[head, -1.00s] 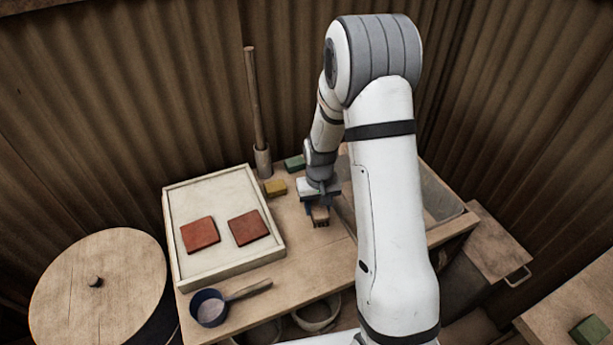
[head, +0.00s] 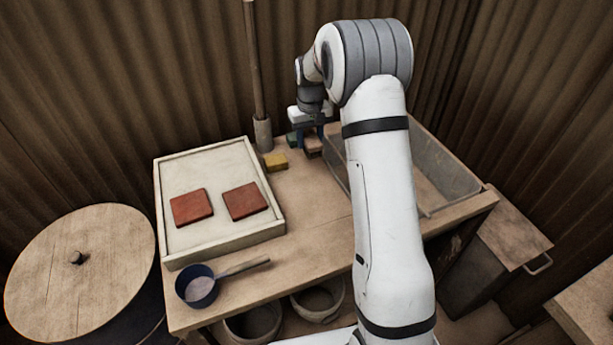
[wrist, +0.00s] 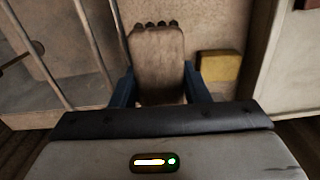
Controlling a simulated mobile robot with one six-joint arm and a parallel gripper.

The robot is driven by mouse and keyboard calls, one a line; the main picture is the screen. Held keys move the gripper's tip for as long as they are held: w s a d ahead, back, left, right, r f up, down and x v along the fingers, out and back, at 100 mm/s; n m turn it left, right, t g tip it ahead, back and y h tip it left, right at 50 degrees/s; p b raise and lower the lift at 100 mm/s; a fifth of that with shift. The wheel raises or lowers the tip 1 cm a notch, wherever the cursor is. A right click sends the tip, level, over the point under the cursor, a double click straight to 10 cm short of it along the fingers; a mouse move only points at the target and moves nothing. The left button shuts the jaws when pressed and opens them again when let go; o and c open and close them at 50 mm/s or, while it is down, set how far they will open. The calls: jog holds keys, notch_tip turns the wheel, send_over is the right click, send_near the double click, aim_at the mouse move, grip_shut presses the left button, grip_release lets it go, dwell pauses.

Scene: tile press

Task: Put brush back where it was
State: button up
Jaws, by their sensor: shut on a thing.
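My gripper (head: 311,138) is at the back of the wooden table, to the right of the yellow block (head: 275,162). It is shut on the brush, a brown wooden block (head: 314,148) with dark bristle tufts. In the wrist view the brush (wrist: 158,62) sits between the two blue fingers of my gripper (wrist: 158,86), with its tufts at the top of the picture. I cannot tell whether the brush touches the table. The yellow block also shows in the wrist view (wrist: 220,66), apart from the brush.
A green block (head: 292,139) is close left of my gripper, partly hidden. A pole stands in a holder (head: 263,135) behind the white tray (head: 165,200), which holds two red tiles. A grey metal basin (head: 440,195) is at right. A blue sieve (head: 197,287) lies at the front.

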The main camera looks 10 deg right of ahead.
aim_at(308, 129)
jog(key=shift+w+r+n+b, duration=0.15)
jog(key=shift+w+r+b, duration=0.1)
jog(key=shift+w+b, duration=0.45)
jog(key=shift+w+r+n+b, duration=0.2)
jog(key=shift+w+b, duration=0.3)
jog(key=shift+w, duration=0.25)
notch_tip(308, 129, down, 9)
jog(key=shift+f, duration=0.2)
jog(key=shift+f, duration=0.1)
jog(key=o, duration=1.1)
